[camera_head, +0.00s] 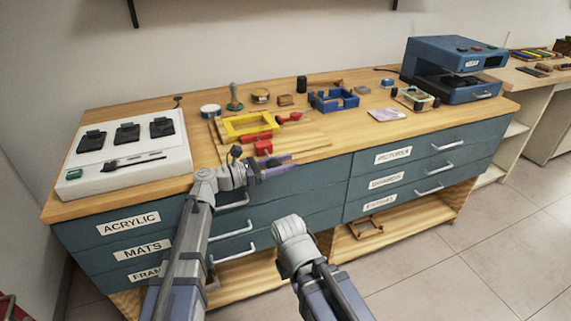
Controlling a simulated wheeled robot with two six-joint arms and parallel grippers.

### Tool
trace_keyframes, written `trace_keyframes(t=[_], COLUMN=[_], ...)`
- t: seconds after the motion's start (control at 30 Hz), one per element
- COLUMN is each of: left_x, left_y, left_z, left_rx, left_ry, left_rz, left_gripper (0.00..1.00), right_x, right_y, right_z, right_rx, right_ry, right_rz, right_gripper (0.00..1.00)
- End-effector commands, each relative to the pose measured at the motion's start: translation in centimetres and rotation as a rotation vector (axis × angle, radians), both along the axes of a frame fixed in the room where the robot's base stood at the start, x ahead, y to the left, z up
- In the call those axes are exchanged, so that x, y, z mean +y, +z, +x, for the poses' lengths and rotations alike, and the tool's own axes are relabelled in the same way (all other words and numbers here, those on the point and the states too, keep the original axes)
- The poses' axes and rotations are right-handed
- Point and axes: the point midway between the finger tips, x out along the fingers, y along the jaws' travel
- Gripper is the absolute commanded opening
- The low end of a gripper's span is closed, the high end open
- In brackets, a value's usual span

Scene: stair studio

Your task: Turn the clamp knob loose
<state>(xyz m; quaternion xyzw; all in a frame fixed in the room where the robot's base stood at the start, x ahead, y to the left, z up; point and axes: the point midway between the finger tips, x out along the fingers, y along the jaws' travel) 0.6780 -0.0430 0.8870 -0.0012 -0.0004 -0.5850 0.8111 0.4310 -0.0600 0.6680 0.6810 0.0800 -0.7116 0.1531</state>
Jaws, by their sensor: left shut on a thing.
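A yellow frame (235,126) lies on a wooden board on the workbench. A red clamp (258,137) lies along its front side, and its red knob (263,148) stands out toward the bench's front edge. A second red clamp piece (290,118) sits at the frame's right end. My left gripper (278,162) is at the front edge, right at the front knob, and is shut on it; my own wrist and fingers hide the exact contact. My right arm shows at the bottom middle, but its gripper does not show.
A white panel (85,173) with several black pads stands at the left. A blue machine (452,68) stands at the right end. Bare benchtop (345,133) lies right of the board.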

Motion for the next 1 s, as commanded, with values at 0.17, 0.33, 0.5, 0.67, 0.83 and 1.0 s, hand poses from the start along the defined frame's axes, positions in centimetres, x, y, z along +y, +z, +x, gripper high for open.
trace_keyframes(t=[0.17,0.33,0.5,0.67,0.83,1.0], left_x=[-0.2,-0.3,-0.4,-0.4,-0.3,-0.2], left_y=[-0.1,-0.5,-0.6,-0.1,0.6,1.2], left_z=[-0.7,-0.8,-0.9,-1.0,-1.0,-1.1], left_rx=[0.000,-0.008,-0.048,-0.094,-0.133,-0.153], left_ry=[-0.014,-0.015,-0.016,-0.017,-0.017,-0.016], left_rz=[0.004,-0.021,-0.146,-0.283,-0.402,-0.459], left_gripper=[0.00,0.00,0.00,0.00,0.00,0.00], right_x=[0.0,0.0,0.0,0.0,-0.1,-0.1], right_y=[0.0,-1.0,-4.0,-6.6,-8.4,-9.0], right_z=[0.0,0.0,0.0,0.0,0.0,0.0], right_rx=[0.000,0.000,0.000,-0.001,-0.001,-0.002], right_ry=[0.000,0.000,0.000,0.000,0.002,0.002], right_rz=[0.000,0.000,0.000,-0.002,-0.005,-0.007], right_gripper=[0.00,0.00,0.00,0.00,0.00,0.00])
